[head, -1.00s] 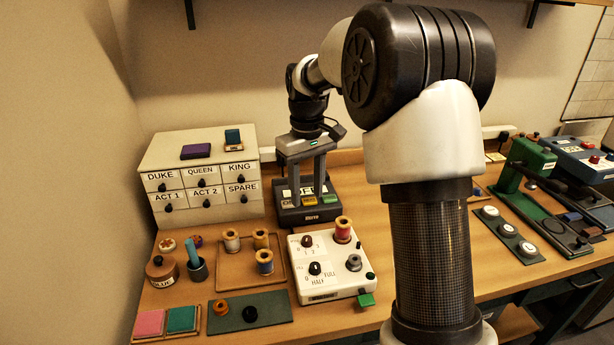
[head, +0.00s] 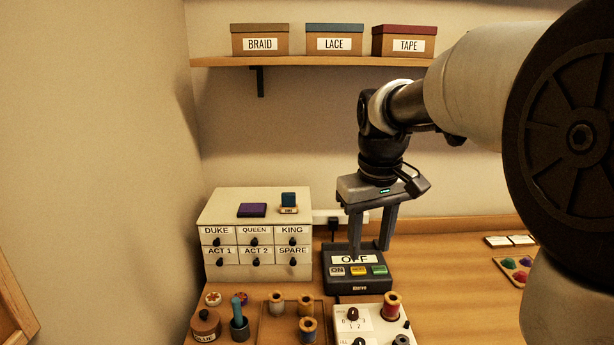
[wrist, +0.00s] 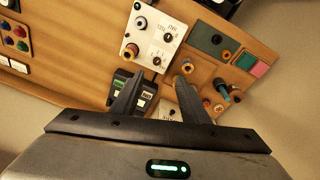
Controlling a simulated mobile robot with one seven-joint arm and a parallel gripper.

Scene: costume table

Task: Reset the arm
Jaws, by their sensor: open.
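My gripper (head: 369,250) is open and empty, pointing down above the black box with the OFF display (head: 356,280) in the head view. In the wrist view the two fingers of my gripper (wrist: 157,90) stand apart with nothing held between them. The black box also shows in the wrist view (wrist: 124,101), partly covered by a finger. In the head view the fingers overlap the back of the box; I cannot tell the exact gap between them. My arm reaches in from the right.
A drawer cabinet (head: 214,265) with labelled drawers stands left of the box. A white panel with knobs (head: 370,325) and a wooden tray with thread spools (head: 285,335) lie in front. A shelf (head: 300,62) with three labelled boxes is above. Bare table (head: 455,275) shows to the right.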

